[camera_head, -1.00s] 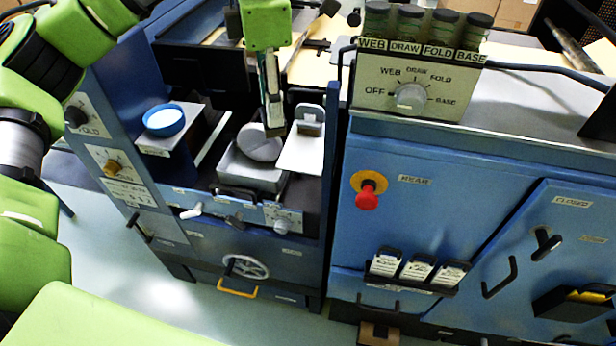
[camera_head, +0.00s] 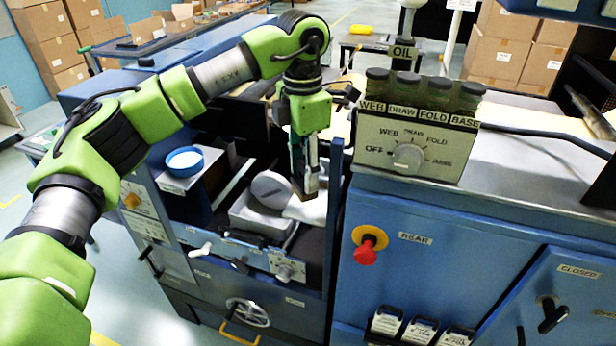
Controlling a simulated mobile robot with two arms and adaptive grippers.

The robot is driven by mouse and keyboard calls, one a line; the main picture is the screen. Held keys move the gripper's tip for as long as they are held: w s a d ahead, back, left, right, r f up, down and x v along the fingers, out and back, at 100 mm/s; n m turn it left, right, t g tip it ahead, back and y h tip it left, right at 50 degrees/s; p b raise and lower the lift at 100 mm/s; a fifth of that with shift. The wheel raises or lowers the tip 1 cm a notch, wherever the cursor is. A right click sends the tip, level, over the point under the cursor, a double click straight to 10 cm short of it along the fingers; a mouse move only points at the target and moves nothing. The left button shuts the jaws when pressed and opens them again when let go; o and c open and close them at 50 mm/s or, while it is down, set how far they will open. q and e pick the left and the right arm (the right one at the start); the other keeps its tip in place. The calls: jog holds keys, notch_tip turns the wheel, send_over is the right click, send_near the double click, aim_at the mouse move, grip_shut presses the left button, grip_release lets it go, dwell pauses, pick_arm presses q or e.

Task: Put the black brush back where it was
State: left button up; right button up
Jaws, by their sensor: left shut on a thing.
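My left gripper (camera_head: 306,188) points down over a pale flat plate (camera_head: 308,211) inside the open blue machine bay. It is shut on a small dark thing, taken to be the black brush; the fingers hide most of it, and I cannot tell whether it touches the plate. A round grey disc (camera_head: 271,189) on a grey block stands just left of the gripper. My right gripper is not in view.
A blue round dish (camera_head: 184,162) sits on a ledge at the left of the bay. A blue upright (camera_head: 336,215) stands close to the gripper's right. The dial box (camera_head: 415,145) with several jars and a red button (camera_head: 366,252) are farther right.

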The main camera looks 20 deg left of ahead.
pick_arm(q)
jog(key=shift+w+f, duration=0.85)
jog(key=shift+f, duration=0.1)
jog(key=shift+w+f+p, duration=0.2)
jog(key=shift+f+p, duration=0.05)
jog(key=shift+p, duration=0.15)
notch_tip(320, 180, down, 3)
jog(key=shift+f+p, duration=0.1)
jog(key=shift+p, duration=0.35)
jog(key=shift+f, duration=0.1)
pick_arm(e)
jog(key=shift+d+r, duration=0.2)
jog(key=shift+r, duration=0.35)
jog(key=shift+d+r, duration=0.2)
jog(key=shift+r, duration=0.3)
pick_arm(q)
jog(key=shift+f, duration=0.15)
jog(key=o, duration=1)
jog(key=shift+c, duration=0.2)
jog(key=shift+o, duration=0.6)
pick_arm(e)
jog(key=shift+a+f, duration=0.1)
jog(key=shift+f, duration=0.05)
